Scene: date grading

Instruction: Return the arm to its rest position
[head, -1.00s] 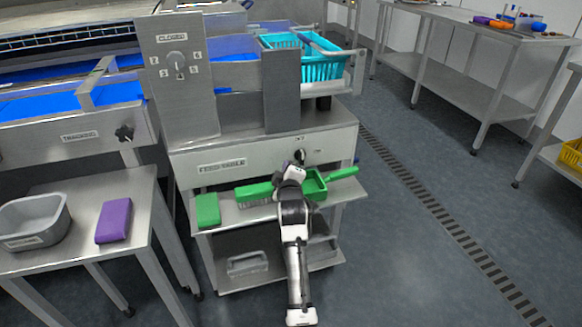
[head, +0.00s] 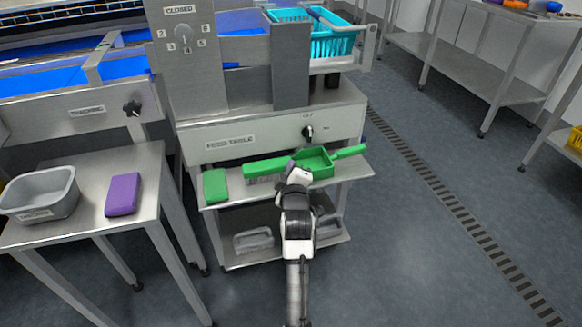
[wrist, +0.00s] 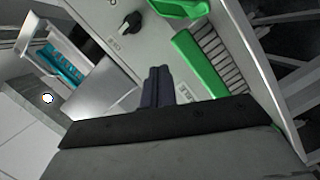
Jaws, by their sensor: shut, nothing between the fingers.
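My gripper (wrist: 158,86) shows in the wrist view with its two dark fingers together and nothing between them. In the head view my arm reaches forward from the bottom middle, and its end is in front of the feed table (head: 270,132). The fingertips are hidden there behind the wrist. The black feed table knob (head: 308,132) is above and beyond the arm's end; it also shows in the wrist view (wrist: 132,22). I cannot tell how far the gripper is from the table front.
A shelf (head: 225,215) below the feed table holds a green brush (head: 262,169), a green dustpan (head: 318,163) and a green block (head: 215,186). A side table at left holds a grey tub (head: 40,198) and a purple block (head: 123,195). The floor at right is clear.

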